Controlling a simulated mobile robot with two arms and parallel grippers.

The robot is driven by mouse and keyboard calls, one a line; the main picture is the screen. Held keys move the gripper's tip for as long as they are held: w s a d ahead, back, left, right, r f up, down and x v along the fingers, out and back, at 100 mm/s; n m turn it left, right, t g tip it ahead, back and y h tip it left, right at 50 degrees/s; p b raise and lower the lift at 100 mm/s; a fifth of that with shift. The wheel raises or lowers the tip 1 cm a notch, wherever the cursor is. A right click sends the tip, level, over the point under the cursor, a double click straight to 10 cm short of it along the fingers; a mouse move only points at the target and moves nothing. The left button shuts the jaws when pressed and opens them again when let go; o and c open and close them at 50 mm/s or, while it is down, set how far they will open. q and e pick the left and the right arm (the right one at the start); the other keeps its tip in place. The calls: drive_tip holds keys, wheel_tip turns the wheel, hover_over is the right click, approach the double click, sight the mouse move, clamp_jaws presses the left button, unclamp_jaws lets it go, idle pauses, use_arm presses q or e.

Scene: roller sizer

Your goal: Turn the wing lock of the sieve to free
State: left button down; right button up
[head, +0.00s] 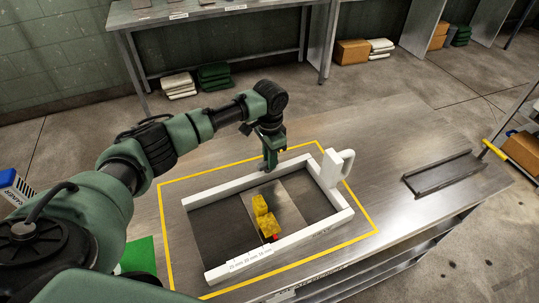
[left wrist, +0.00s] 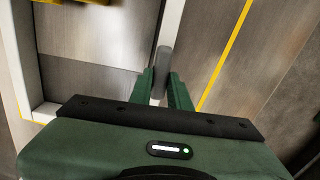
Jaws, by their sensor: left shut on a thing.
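The sieve is a white rectangular frame (head: 197,240) lying on the metal bench, with size labels on its near rail. My left gripper (head: 269,166) reaches down to the far rail of the frame. In the left wrist view, my left gripper (left wrist: 161,82) has its two green fingers shut on a small grey tab, the wing lock (left wrist: 163,58), next to the white rail (left wrist: 172,25). In the head view the gripper hides the lock. How far the lock is turned cannot be told. My right gripper is not in view.
Yellow blocks (head: 264,217) sit inside the frame, with a small red bit beside them. A white block with a handle (head: 338,167) stands at the frame's right end. A yellow line (head: 163,217) surrounds the frame. A grey tray (head: 443,174) lies on the right; the bench between is clear.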

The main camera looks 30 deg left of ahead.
use_arm(q)
drive_tip(key=shift+m, duration=0.4)
drive_tip(key=c, duration=1.3)
unclamp_jaws()
drive_tip(key=shift+r, duration=0.15)
wheel_tip(320, 180, up, 8)
drive_tip(key=shift+f+b, duration=0.15)
drive_tip(key=shift+b, duration=0.55)
